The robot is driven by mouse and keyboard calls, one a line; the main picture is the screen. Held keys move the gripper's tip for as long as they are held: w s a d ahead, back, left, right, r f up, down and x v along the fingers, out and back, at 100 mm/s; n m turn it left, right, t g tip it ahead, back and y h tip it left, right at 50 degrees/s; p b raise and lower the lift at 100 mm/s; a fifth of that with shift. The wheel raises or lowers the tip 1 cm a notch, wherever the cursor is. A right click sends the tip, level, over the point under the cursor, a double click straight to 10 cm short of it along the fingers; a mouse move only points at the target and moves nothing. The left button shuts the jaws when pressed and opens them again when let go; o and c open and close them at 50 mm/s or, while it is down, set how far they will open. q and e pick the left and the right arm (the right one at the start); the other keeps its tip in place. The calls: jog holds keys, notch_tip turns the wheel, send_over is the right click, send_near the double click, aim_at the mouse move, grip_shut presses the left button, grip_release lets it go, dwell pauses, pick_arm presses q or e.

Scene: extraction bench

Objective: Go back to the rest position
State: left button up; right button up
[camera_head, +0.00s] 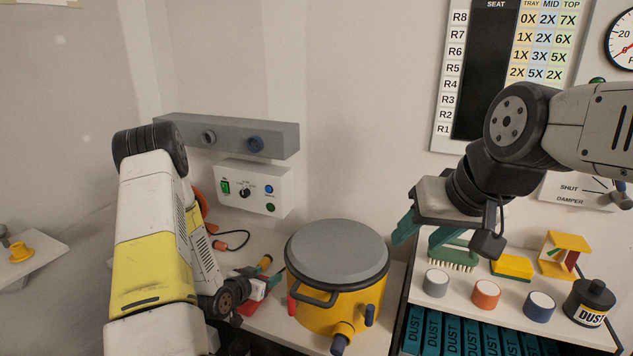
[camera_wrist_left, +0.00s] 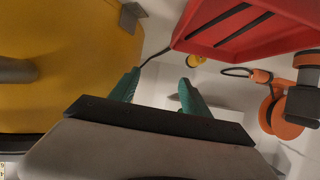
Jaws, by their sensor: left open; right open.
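My left gripper (camera_head: 262,272) is low on the bench, just left of the yellow drum with a grey lid (camera_head: 338,255). In the left wrist view its two teal fingers stand apart with nothing between them (camera_wrist_left: 158,88). The drum's yellow side (camera_wrist_left: 70,65) fills the left of that view. My right gripper (camera_head: 420,238) hangs on the right, above the front-left part of the white shelf. Its teal fingers point down-left, no object shows between them, and they are partly hidden by its own body.
A red tray-like part (camera_wrist_left: 240,28) and an orange device (camera_wrist_left: 280,108) lie right of my left fingers. A brush (camera_head: 453,258), coloured jars (camera_head: 486,294), a yellow block (camera_head: 512,267) and a black DUST bottle (camera_head: 590,302) stand near my right gripper. A control box (camera_head: 254,188) is on the wall.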

pick_arm(q)
jog(key=s+a+r+n+g+y, duration=0.1)
jog(key=s+r+g+y, duration=0.15)
jog(key=r, duration=0.95)
jog(key=s+r+n+g+y, duration=0.1)
jog(key=s+r, duration=0.2)
jog(key=r, duration=0.9)
jog(key=s+d+r+g, duration=0.1)
jog(key=s+r, duration=0.4)
jog(key=s, duration=0.6)
jog(key=s+d+r+n+g+h, duration=0.1)
jog(key=s+d+r, duration=0.3)
jog(key=s, duration=0.7)
notch_tip(320, 180, up, 2)
jog(key=shift+d+r+n, duration=0.1)
jog(key=shift+d+n, duration=0.1)
jog(key=shift+n, duration=0.1)
